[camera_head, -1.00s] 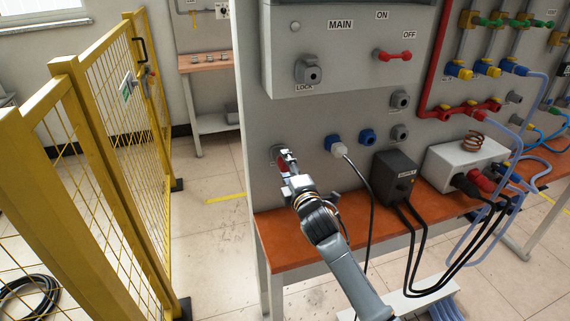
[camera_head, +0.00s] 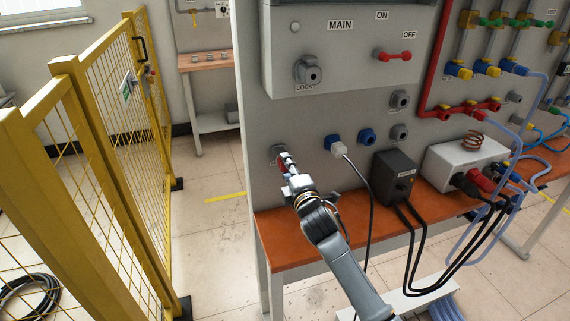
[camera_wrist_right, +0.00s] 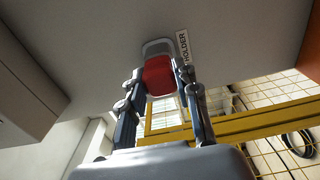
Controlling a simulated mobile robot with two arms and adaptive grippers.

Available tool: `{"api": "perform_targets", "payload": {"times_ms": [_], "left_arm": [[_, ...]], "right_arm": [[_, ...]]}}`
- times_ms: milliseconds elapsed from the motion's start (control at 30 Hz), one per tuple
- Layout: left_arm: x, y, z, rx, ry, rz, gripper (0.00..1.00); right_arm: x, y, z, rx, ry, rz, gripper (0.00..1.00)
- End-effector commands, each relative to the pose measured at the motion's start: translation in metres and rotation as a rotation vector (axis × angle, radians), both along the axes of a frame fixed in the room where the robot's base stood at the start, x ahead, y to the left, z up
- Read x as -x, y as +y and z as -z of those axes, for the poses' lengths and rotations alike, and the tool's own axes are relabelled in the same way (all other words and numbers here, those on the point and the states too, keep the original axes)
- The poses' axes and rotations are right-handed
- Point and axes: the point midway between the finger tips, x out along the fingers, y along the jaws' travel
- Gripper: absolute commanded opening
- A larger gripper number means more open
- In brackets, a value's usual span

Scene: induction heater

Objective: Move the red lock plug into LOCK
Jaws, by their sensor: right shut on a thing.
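The red lock plug (camera_wrist_right: 159,76) sits at the grey holder (camera_wrist_right: 157,47) low on the panel's left side, beside a HOLDER label. My right gripper (camera_wrist_right: 160,88) is shut on the plug, one finger on each side. In the head view the gripper (camera_head: 285,160) largely covers the plug (camera_head: 282,167), and the holder (camera_head: 276,151) shows just behind it. I cannot tell how deep the plug sits in the holder. The grey LOCK socket (camera_head: 309,72) is above and to the right, on the MAIN box, and looks empty. My left gripper is not in view.
A blue connector (camera_head: 332,142) with a white plug and hanging black cable is close right of my gripper. A black supply box (camera_head: 394,178) stands on the orange bench (camera_head: 290,240). A yellow fence (camera_head: 110,120) stands left. The panel between holder and LOCK is clear.

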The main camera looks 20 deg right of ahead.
Motion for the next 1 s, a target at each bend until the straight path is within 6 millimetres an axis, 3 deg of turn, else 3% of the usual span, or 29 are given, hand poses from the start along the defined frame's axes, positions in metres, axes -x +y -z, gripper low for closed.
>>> {"api": "perform_targets", "payload": {"times_ms": [1000], "left_arm": [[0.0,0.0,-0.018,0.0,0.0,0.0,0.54]], "right_arm": [[0.034,-0.001,-0.001,0.0,0.0,0.0,0.0]]}}
